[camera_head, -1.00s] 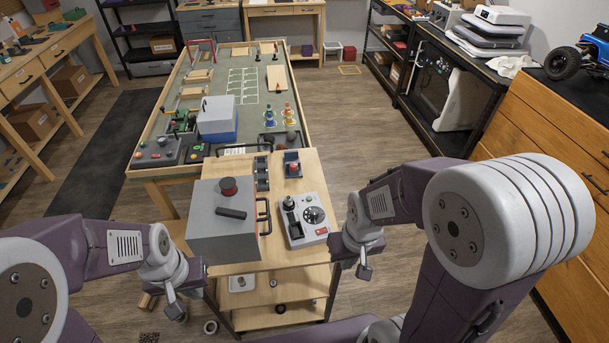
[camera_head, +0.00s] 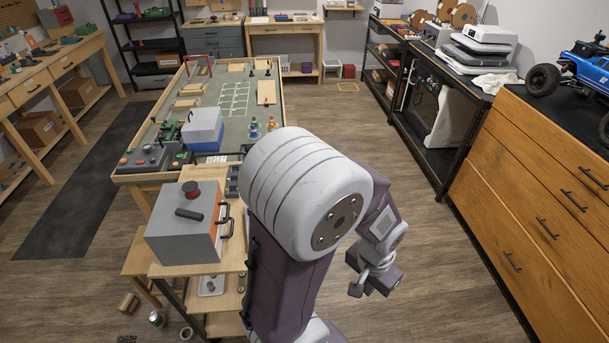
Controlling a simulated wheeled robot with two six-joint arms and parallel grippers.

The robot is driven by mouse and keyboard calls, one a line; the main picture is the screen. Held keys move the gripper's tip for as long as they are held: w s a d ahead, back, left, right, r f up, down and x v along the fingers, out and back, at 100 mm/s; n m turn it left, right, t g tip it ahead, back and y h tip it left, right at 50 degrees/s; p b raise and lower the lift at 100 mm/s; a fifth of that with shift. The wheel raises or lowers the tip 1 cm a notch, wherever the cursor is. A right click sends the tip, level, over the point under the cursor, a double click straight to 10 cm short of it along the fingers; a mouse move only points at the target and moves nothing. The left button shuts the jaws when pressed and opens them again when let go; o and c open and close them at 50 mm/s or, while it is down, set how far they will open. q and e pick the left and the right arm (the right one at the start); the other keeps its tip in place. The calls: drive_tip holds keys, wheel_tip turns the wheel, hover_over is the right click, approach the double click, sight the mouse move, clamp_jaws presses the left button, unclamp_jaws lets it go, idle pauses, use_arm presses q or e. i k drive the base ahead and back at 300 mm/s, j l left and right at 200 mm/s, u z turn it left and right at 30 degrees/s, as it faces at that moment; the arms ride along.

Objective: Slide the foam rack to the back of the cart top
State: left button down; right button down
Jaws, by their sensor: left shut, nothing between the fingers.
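The wooden cart top (camera_head: 232,258) lies left of centre, at the near end of the long workbench. A dark slotted piece, apparently the foam rack (camera_head: 233,182), shows as a narrow strip near the cart top's back edge; the rest is hidden behind my arm. My left gripper (camera_head: 364,284) is shut and empty, hanging over the floor to the right of the cart, apart from the rack. Its large grey and purple arm covers the right part of the cart top. My right gripper is out of view.
A grey box (camera_head: 184,236) with a red knob and black side handles fills the cart top's left part. Beyond is the green-topped bench (camera_head: 236,112) with a blue-and-white box (camera_head: 203,130). Open floor lies right, before wooden drawers (camera_head: 535,195).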

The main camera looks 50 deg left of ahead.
sight(231, 192)
drive_tip(key=i+l, duration=0.25)
drive_tip(key=i, duration=0.25)
drive_tip(key=i+l, duration=0.25)
drive_tip(key=i, duration=0.3)
drive_tip(key=i+j+u, duration=0.15)
drive_tip(key=u, duration=0.3)
drive_tip(key=i+j+u, duration=0.1)
drive_tip(key=i+u, duration=0.2)
drive_tip(key=u, duration=0.15)
drive_tip(key=i+u, duration=0.25)
drive_tip(key=u, duration=0.15)
drive_tip(key=i+l+u, duration=0.1)
drive_tip(key=i+u, duration=0.15)
drive_tip(key=u, duration=0.2)
drive_tip(key=i+l+u, duration=0.15)
drive_tip(key=u, duration=0.3)
drive_tip(key=i+l+u, duration=0.25)
drive_tip(key=u, duration=0.2)
drive_tip(key=i+u, duration=0.15)
drive_tip(key=u, duration=0.35)
drive_tip(key=i+u, duration=0.15)
drive_tip(key=u, duration=0.35)
drive_tip(key=i+u, duration=0.2)
drive_tip(key=u, duration=0.3)
drive_tip(key=i+l+u, duration=0.15)
drive_tip(key=u, duration=0.3)
drive_tip(key=i+l+u, duration=0.1)
drive_tip(key=u, duration=0.4)
drive_tip(key=i+l+u, duration=0.15)
drive_tip(key=u, duration=0.2)
